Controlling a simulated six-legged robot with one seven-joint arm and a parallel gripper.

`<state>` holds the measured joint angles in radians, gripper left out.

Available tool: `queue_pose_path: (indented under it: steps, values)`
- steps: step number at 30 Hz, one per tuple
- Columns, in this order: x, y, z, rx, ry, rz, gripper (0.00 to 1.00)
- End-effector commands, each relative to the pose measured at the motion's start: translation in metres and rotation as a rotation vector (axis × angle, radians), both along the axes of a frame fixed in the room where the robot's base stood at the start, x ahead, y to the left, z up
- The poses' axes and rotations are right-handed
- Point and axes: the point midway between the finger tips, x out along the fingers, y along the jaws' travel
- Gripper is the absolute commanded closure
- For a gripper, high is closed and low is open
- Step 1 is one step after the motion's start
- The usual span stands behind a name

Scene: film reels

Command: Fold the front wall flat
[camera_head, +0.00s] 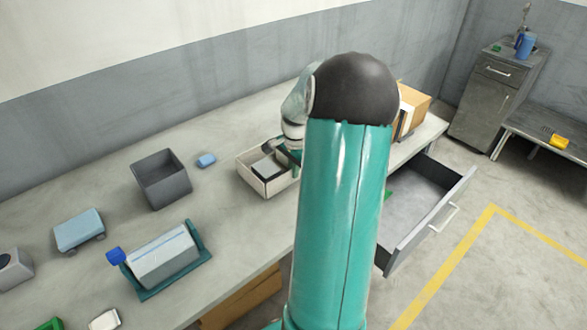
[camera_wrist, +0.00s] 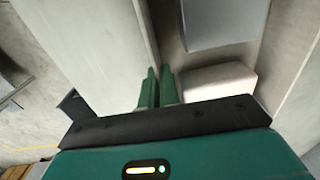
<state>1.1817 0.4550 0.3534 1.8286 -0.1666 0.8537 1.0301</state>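A low off-white box (camera_head: 250,180) stands on the workbench in the head view, with its walls up where I can see them. A grey block (camera_head: 268,167) lies inside it. My arm hides the box's right end and part of my gripper. In the wrist view, the two green fingers of my gripper (camera_wrist: 158,88) are close together at the top edge of a pale wall (camera_wrist: 100,35) of the box. The box interior with the grey block (camera_wrist: 215,22) and a whitish piece (camera_wrist: 218,80) lies to their right. I cannot tell whether the fingers clamp the wall.
A grey open bin (camera_head: 160,180) and a blue block (camera_head: 206,160) stand left of the box. A cardboard box (camera_head: 415,103) stands behind my arm. An open drawer (camera_head: 425,225) juts out at the right.

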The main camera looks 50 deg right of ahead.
Motion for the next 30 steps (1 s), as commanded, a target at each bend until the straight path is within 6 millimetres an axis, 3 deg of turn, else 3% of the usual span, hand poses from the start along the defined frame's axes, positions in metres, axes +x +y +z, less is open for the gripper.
queue_pose_path:
  steps: [30]
  values:
    - [-0.036, 0.006, -0.011, -0.124, -0.565, -0.012, 1.0]
